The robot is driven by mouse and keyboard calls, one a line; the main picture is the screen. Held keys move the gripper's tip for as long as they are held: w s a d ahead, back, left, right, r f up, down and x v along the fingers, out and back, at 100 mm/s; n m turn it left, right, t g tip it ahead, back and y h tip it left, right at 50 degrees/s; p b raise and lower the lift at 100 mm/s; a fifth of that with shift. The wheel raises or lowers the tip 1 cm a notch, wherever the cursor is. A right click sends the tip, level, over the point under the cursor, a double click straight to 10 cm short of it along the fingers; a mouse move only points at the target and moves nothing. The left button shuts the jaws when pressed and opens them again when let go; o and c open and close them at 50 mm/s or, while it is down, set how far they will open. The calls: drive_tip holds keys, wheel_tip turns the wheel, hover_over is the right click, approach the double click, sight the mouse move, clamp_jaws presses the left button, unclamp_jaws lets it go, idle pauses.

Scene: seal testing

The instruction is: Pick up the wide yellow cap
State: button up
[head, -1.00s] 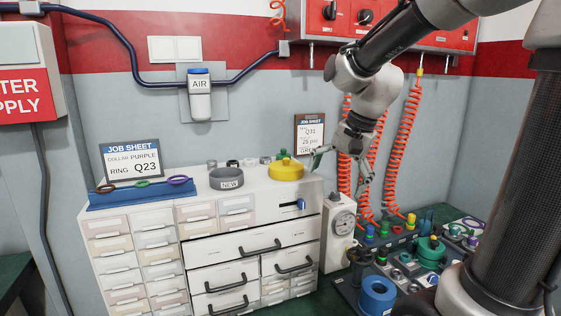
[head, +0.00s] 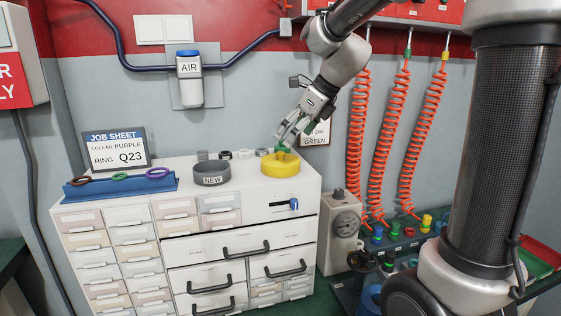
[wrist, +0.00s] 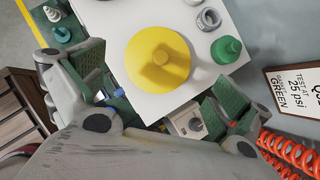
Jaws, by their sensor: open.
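The wide yellow cap (head: 281,165) sits on the white top of the drawer cabinet, near its right end. A green fitting (wrist: 226,50) stands close to the right of the cap.
A grey ring marked NEW (head: 212,174) is left of the cap. Several small metal fittings (head: 224,155) stand behind it. A blue rack with rings (head: 120,187) and a job sheet (head: 116,149) are at the left. Orange coiled hoses (head: 384,150) hang at the right.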

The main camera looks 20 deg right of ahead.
sight(281, 152)
drive_tip(key=x, duration=0.7)
drive_tip(key=shift+w+a+f, duration=0.15)
drive_tip(key=shift+w+f, duration=0.05)
drive_tip(key=shift+w, duration=0.05)
drive_tip(key=shift+c, duration=0.4)
drive_tip(key=c, duration=0.6)
